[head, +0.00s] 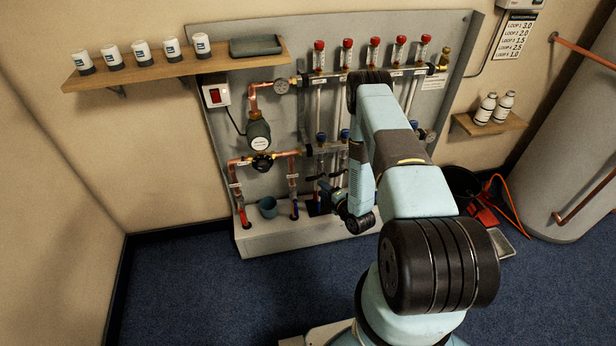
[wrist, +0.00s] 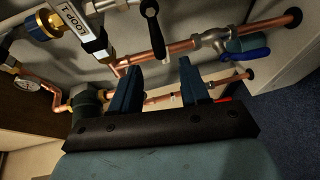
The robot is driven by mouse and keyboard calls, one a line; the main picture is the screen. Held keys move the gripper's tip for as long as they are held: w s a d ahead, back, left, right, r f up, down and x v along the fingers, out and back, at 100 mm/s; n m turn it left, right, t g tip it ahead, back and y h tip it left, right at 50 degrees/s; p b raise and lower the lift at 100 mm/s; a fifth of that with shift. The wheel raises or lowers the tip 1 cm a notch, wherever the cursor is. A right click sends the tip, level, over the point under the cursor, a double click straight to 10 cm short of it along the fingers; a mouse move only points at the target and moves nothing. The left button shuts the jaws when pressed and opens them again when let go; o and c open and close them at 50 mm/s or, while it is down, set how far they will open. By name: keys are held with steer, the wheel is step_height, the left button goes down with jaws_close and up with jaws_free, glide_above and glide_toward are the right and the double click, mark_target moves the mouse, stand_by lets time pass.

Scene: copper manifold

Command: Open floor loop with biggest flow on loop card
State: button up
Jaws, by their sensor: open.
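The loop card (head: 517,37) hangs on the wall at the upper right in the head view. It appears to read 3.0 for loop 1, the largest figure listed. The manifold has a row of red-capped flow meters (head: 347,55) above and blue-capped valves (head: 321,138) below. In the wrist view, a tag (wrist: 72,20) reading "LOOP 1" sits on a fitting at the upper left. A black lever (wrist: 152,28) is right of it, beyond the fingertips. My gripper (wrist: 160,72) is open and empty, and also shows low before the board in the head view (head: 322,190).
Copper pipes (wrist: 180,50) run close behind my fingers, with a blue-handled valve (wrist: 246,55) to the right. My arm hides part of the manifold. Open blue carpet lies at the lower left.

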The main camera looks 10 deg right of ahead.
mark_target(312, 180)
steer(key=x, duration=1)
steer(key=shift+w, duration=0.45)
jaws_close()
